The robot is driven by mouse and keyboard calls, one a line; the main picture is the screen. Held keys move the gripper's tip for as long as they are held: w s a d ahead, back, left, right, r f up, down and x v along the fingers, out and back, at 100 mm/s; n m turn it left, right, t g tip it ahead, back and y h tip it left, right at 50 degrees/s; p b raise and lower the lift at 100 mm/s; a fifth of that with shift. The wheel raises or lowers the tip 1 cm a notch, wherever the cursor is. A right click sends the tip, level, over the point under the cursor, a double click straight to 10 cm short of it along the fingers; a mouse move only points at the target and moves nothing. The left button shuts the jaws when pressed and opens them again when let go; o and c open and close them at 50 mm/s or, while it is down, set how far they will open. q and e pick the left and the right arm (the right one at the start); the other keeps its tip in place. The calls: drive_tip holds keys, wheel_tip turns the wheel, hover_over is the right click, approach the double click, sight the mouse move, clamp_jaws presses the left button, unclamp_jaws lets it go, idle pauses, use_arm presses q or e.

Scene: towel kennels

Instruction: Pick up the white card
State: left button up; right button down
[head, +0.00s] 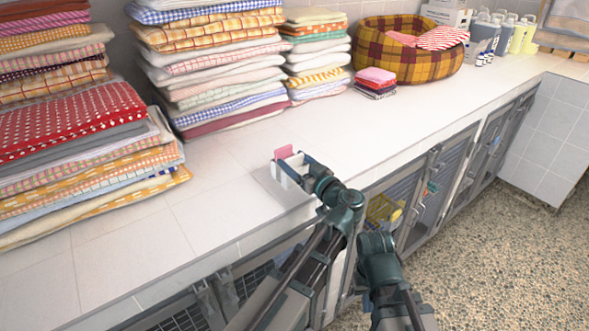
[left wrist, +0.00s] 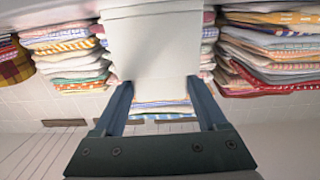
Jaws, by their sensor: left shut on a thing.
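My left gripper (head: 292,168) is just above the light countertop near its front edge. It is shut on a white card (left wrist: 152,45), which stands between the two dark blue fingers in the left wrist view and fills the middle of that view. In the head view the white card (head: 297,161) shows only as a small pale patch at the gripper, partly hidden by it. A small pink piece (head: 283,152) sticks up beside the gripper; I cannot tell what it belongs to. My right arm is low in front of the counter, and its gripper does not show.
Stacks of folded towels (head: 215,70) line the back of the counter (head: 235,210). A plaid basket (head: 408,50) and small folded cloths (head: 375,82) stand further along, with bottles (head: 500,35) beyond. Kennel doors (head: 440,180) are below. The counter's front strip is clear.

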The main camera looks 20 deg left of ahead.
use_arm(q)
drive_tip(key=shift+r, duration=0.1)
wheel_tip(320, 180, up, 10)
drive_tip(key=p, duration=1)
